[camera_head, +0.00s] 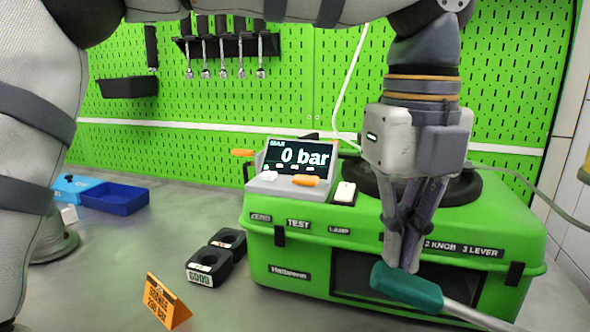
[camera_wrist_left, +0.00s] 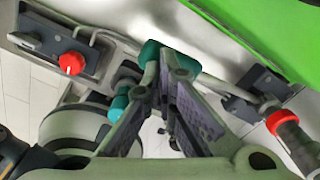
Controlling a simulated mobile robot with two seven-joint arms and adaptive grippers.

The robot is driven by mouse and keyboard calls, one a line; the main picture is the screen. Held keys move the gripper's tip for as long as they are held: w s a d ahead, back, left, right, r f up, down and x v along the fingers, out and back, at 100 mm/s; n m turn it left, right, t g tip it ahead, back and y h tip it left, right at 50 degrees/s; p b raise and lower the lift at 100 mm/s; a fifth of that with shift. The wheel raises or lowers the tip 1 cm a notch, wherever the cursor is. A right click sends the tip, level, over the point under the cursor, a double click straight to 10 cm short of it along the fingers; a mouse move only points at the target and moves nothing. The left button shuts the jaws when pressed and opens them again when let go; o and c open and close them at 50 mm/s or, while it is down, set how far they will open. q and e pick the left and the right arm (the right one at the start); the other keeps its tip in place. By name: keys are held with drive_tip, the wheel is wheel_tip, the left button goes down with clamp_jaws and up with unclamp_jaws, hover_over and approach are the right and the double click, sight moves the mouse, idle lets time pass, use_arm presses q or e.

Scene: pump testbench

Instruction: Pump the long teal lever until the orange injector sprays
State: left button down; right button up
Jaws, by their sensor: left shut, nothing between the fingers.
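The long lever has a teal grip (camera_head: 405,288) and a grey metal rod that runs to the lower right, in front of the green testbench (camera_head: 285,262). My left gripper (camera_head: 402,262) points down with its fingers together and empty, its tips right at the top of the teal grip. I cannot tell whether they touch it. In the left wrist view the teal grip (camera_wrist_left: 184,60) lies just beyond the fingertips, partly hidden by them. The display (camera_head: 297,157) reads 0 bar. I cannot make out the orange injector for certain. My right gripper is not in view.
Two black holders (camera_head: 210,262), one marked GOOD, and an orange sign (camera_head: 166,302) stand left of the testbench. A blue tray (camera_head: 115,198) lies further left. A wrench rack (camera_head: 228,46) hangs on the green pegboard. A red knob (camera_wrist_left: 71,63) shows in the wrist view.

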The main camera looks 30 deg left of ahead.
use_arm(q)
drive_tip(key=shift+f, duration=0.6)
idle(1.9)
idle(0.3)
